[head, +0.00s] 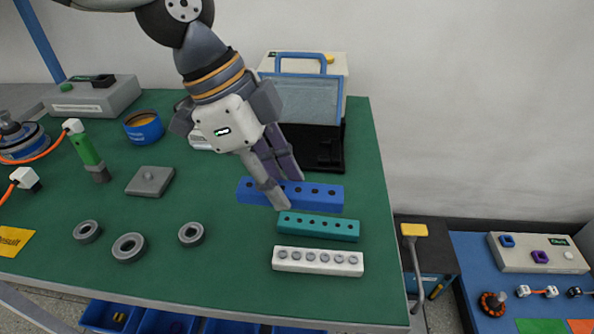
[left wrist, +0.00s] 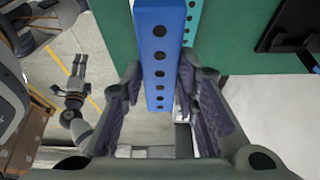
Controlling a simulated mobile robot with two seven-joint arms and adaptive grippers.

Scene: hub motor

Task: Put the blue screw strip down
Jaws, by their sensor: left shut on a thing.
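The blue screw strip (head: 322,197) is a long bar with a row of dark holes. My left gripper (head: 283,192) points down over it and is shut on it, with a finger on each side. The strip also shows between the fingers in the left wrist view (left wrist: 159,60). The head view does not show clearly whether it touches the table. A teal strip (head: 318,228) lies just in front of it, and a white strip (head: 317,263) lies in front of that.
Several grey rings (head: 129,247) and a grey plate (head: 150,181) lie to the left. A black case with a blue-framed lid (head: 318,136) stands behind. A blue table (head: 470,250) is at right.

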